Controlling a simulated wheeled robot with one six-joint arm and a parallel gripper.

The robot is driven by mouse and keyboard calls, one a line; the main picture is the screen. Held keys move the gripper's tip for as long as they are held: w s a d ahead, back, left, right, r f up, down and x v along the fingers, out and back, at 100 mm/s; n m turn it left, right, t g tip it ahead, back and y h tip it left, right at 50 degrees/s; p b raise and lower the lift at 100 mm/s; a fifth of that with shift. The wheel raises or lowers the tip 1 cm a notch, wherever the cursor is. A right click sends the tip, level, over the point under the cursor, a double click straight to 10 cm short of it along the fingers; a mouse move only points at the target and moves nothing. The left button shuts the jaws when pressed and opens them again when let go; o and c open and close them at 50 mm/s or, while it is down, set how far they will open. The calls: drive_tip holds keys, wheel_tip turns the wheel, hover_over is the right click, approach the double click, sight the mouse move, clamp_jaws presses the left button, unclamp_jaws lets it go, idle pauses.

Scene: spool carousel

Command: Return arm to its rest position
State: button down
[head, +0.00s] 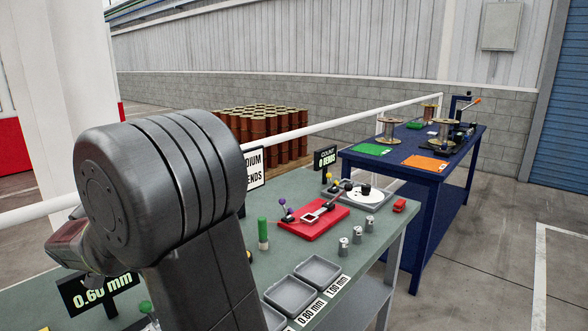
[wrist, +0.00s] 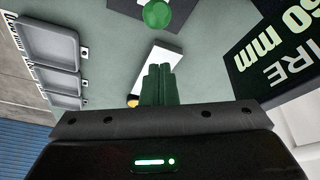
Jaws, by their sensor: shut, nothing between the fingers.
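My gripper (wrist: 160,84) shows in the wrist view, with its dark green fingers together and nothing between them. It hangs over the green-grey bench top (wrist: 120,55). A white plate (wrist: 168,60) lies beyond the fingertips and is partly covered by them. A green ball-shaped knob (wrist: 157,14) is farther off at the top edge. In the head view my arm is folded large across the left foreground and hides part of the bench. My fingers cannot be made out there.
Grey trays (head: 317,268) line the bench's front edge. A 0.60 mm sign (head: 97,293) stands close to my arm. A red fixture (head: 313,220), a green cylinder (head: 263,233) and small metal pieces (head: 343,247) stand farther along. A blue table (head: 420,172) with spools is beyond.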

drive_tip(key=s+a+r+t, duration=0.1)
drive_tip(key=s+a+r, duration=0.15)
drive_tip(key=r, duration=0.45)
drive_tip(key=w+d+f+g+y+p, duration=0.1)
drive_tip(key=w+d+f+g, duration=0.1)
drive_tip(key=f, duration=0.2)
drive_tip(key=w+d+f+g+y+p, duration=0.2)
drive_tip(key=f, duration=0.2)
drive_tip(key=w+d+f+g+y+p, duration=0.2)
drive_tip(key=f, duration=0.3)
drive_tip(key=shift+d+m+g, duration=0.3)
drive_tip(key=shift+d+m, duration=0.05)
drive_tip(key=shift+m, duration=0.05)
drive_tip(key=shift+w+d+f+y+b, duration=0.1)
drive_tip(key=shift+w+f+y+b, duration=0.1)
drive_tip(key=shift+w+f, duration=0.4)
drive_tip(key=shift+w+d+f+y+b, duration=0.1)
drive_tip(key=shift+w+f+b, duration=0.2)
drive_tip(key=shift+w, duration=0.35)
drive_tip(key=shift+w+r, duration=0.35)
drive_tip(key=shift+w, duration=0.15)
drive_tip(key=shift+v, duration=2.6)
drive_tip(key=shift+s+d, duration=0.1)
